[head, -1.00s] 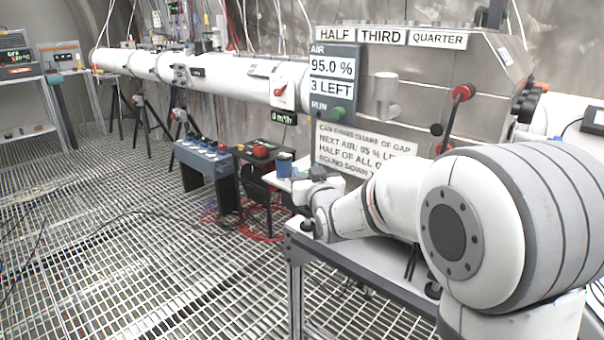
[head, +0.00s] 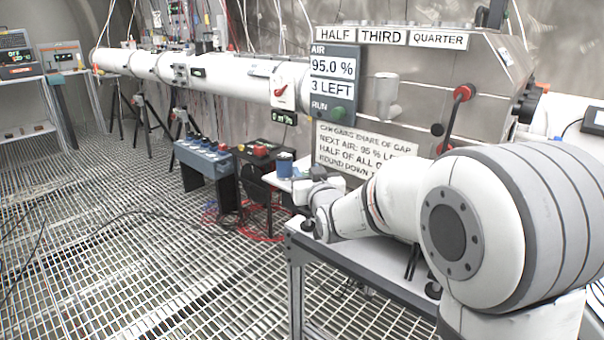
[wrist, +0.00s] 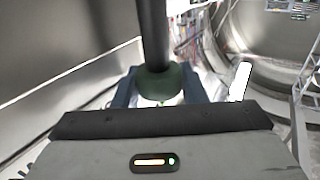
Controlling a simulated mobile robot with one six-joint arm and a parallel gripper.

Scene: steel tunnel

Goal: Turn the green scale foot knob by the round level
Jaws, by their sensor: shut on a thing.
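The green foot knob (wrist: 168,80) is in the upper middle of the wrist view, with a dark upright rod (wrist: 153,30) rising from it. My gripper (wrist: 158,92) is shut on the knob, with one dark blue finger on each side of it. The gripper's broad housing hides what lies nearer below. In the head view my arm reaches left over the table, and I cannot make out the knob or the fingers there. I cannot pick out the round level or the scale body in either view.
A grey table (head: 372,268) lies under my arm. A blue can (head: 284,163) stands just left of my wrist. A control box with a display (head: 333,85) and a lettered sign (head: 345,147) stand behind. The grated floor (head: 130,270) at left is mostly open.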

